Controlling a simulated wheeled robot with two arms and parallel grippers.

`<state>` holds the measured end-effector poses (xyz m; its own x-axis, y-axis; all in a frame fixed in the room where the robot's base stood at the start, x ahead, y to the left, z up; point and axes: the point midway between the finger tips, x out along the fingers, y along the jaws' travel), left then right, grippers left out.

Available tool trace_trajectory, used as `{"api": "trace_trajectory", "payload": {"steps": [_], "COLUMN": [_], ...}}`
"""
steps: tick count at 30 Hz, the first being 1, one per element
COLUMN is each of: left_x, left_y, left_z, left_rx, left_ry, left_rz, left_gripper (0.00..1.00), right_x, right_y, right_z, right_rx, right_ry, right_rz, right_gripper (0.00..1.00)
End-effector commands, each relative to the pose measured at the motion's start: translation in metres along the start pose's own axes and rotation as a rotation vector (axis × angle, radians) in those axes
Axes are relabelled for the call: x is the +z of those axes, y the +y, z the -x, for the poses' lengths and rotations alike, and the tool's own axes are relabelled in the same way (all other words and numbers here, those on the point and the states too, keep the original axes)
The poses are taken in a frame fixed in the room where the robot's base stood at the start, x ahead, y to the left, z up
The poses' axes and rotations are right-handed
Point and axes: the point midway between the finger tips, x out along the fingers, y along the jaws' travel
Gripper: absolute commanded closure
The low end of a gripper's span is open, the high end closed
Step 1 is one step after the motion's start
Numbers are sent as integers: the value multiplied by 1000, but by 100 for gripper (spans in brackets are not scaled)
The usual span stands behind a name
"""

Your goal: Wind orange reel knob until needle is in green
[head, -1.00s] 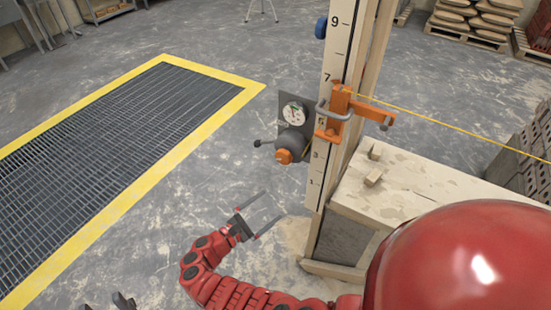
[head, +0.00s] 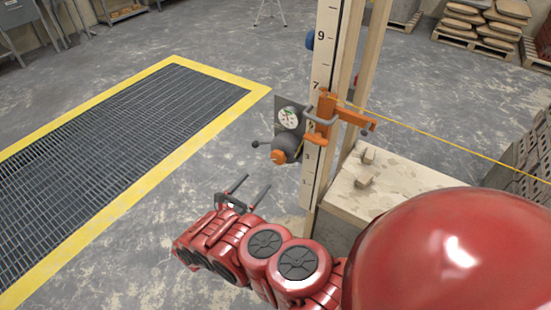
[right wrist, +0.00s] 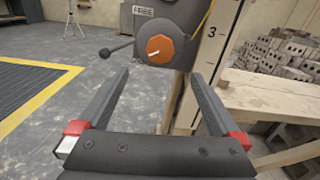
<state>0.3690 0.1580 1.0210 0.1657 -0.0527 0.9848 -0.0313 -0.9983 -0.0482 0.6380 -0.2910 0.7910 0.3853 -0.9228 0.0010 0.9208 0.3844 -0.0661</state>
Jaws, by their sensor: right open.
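The orange knob (head: 278,157) sits on the front of a grey reel (head: 291,145) fixed to the upright post. In the right wrist view the knob (right wrist: 160,48) faces me, with a white line across it. A round white dial (head: 288,117) with a small green part is above the reel; its needle is too small to read. My right gripper (head: 256,182) is open and empty, below and in front of the knob. In the right wrist view its fingers point toward the knob, one on each side of it, apart from it. My left gripper is out of view.
A grey lever with a ball end (head: 255,143) sticks out left of the reel. An orange clamp (head: 327,115) holds the numbered post (head: 324,60), and a yellow line runs right from it. A wooden bench (head: 400,180) stands right of the post.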

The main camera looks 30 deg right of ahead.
Motion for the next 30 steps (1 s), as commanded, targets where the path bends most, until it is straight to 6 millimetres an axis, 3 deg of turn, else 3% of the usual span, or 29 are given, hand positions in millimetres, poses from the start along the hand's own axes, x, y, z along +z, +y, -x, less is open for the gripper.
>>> {"api": "trace_trajectory", "payload": {"steps": [6,15,21,30], "left_x": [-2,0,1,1], "left_y": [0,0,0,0], "left_z": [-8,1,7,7], "left_rx": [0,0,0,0], "left_ry": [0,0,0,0], "left_rz": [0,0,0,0], "left_gripper": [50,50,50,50], "right_x": [2,-2,-2,0], "right_y": [-2,0,0,0], "right_z": [-54,-116,-136,-139], "right_rx": [-5,-2,-2,0], "right_ry": [-1,0,1,1], "right_rz": [-4,-6,-1,-2], "right_gripper": [0,0,0,0]}}
